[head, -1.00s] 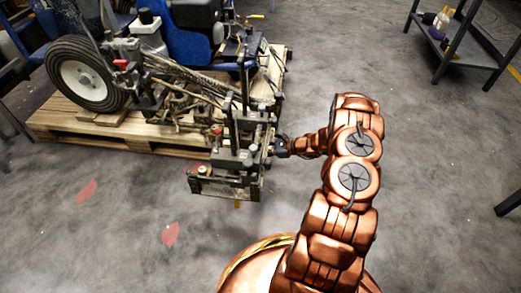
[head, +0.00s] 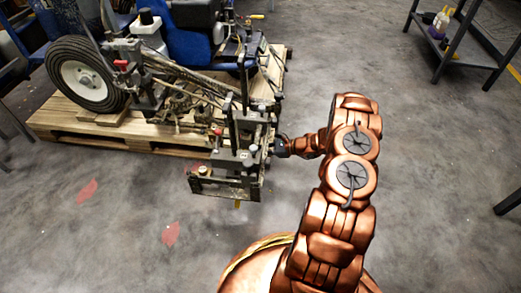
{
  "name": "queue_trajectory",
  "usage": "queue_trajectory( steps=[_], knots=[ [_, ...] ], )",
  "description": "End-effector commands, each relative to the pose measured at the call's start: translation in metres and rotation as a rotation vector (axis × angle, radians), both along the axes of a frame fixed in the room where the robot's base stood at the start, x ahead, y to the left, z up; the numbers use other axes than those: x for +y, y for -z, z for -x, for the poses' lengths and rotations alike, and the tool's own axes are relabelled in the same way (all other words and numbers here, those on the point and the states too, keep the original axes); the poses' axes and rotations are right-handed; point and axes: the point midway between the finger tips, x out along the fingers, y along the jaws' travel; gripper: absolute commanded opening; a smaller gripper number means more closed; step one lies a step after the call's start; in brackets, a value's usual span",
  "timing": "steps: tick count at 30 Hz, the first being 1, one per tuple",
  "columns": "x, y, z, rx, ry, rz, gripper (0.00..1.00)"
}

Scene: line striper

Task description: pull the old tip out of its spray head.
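The line striper (head: 190,100) stands on a wooden pallet at the upper left of the head view. Its spray carriage (head: 240,155) juts out over the pallet's front edge, above the floor. My gripper (head: 279,147) is at the right side of this carriage, reaching in from the right. It is small and dark here, and its fingers cannot be made out. I cannot tell whether it touches the carriage. A small yellow piece (head: 237,204) shows under the carriage's lower frame. The spray head and the old tip cannot be told apart from the other parts.
The wooden pallet (head: 95,140) lies under the striper. A dark metal shelf (head: 455,50) with a few bottles (head: 438,24) stands at the upper right. Red patches (head: 87,191) mark the floor.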

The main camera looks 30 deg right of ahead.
Motion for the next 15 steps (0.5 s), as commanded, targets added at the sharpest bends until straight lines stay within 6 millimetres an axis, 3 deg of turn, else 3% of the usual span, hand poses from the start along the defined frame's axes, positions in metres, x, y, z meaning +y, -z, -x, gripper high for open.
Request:
queue_trajectory(
  steps=[15],
  knots=[
    [-0.0047, -0.0005, 0.0032, 0.000, 0.002, 0.000, 0.00]
  ],
)
